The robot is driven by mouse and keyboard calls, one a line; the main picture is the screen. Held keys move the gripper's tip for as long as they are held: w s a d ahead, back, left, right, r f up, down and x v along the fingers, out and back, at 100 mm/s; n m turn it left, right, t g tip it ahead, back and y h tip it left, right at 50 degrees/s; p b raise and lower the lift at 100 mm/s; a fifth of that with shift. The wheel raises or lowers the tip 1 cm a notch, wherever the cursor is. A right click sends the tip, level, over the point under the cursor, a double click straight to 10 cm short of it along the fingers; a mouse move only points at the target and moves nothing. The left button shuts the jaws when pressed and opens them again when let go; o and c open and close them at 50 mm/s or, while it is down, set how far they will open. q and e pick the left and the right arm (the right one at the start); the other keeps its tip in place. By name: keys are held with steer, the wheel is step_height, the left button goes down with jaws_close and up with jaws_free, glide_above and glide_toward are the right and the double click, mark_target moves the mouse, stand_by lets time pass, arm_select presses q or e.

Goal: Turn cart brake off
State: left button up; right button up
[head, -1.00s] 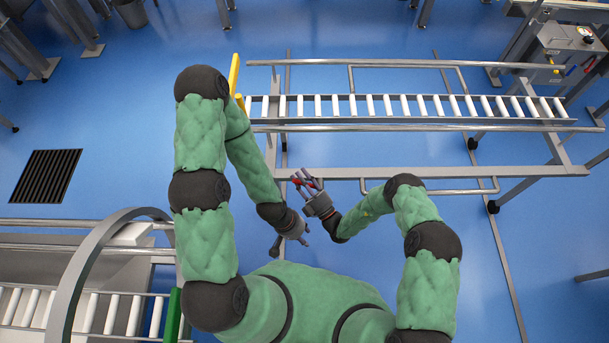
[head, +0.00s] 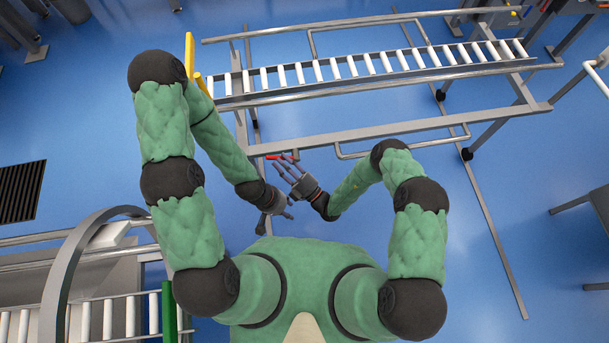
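The cart (head: 390,136) is a metal frame with a sloping bed of white rollers, ahead of me in the upper part of the head view. A small red part (head: 274,157), which may be its brake lever, shows by the cart's lower rail near its left end. My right gripper (head: 282,171) has its fingers spread just below the red part; I cannot tell whether they touch. My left gripper (head: 280,209) is lower, close to the right one and apart from the cart. Its fingers look spread and empty.
Yellow uprights (head: 190,55) stand at the cart's left end. A second roller frame with a curved metal rail (head: 68,265) and a green post (head: 169,310) is at the lower left. A floor grate (head: 20,190) lies at far left.

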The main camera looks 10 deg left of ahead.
steer(key=d+r+b+v, duration=0.1)
steer(key=v, duration=0.6)
steer(key=shift+w+d+b, duration=0.2)
steer(key=shift+d+b, duration=0.05)
steer(key=shift+b, duration=0.1)
stand_by(0.4)
steer(key=shift+r, duration=0.1)
steer(key=v, duration=1.2)
stand_by(0.4)
steer(key=shift+s, duration=0.1)
